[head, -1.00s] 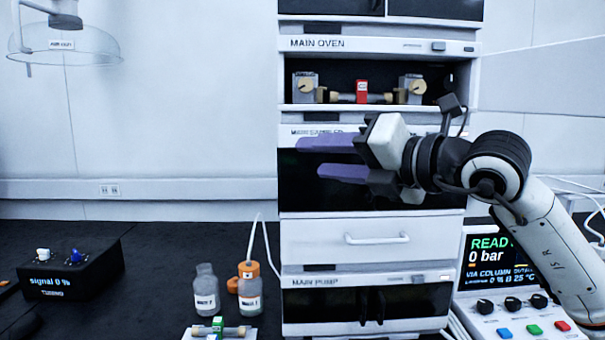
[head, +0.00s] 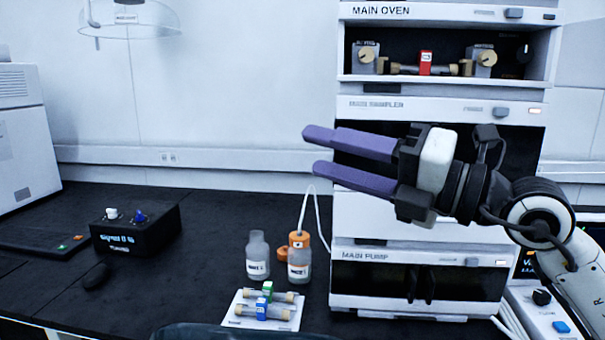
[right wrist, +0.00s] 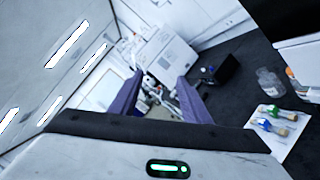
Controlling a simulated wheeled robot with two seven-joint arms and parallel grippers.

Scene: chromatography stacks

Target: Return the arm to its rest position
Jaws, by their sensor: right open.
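My right gripper (head: 312,150) is raised in front of the chromatography stack, its two purple fingers pointing left. The fingers are apart with nothing between them. They also show in the right wrist view (right wrist: 155,95), open and empty. The main oven (head: 440,12) is open and holds a column with a red tag (head: 425,63) between two fittings. The gripper and wrist hide part of the main sampler (head: 400,106) and the drawer below it. My left gripper does not show.
A white tray (head: 240,318) with green-tagged and blue-tagged columns lies on the dark bench. Two bottles (head: 258,256) (head: 299,264) and an orange cap stand behind it. A black signal box (head: 135,228) sits at left. The bench between box and bottles is clear.

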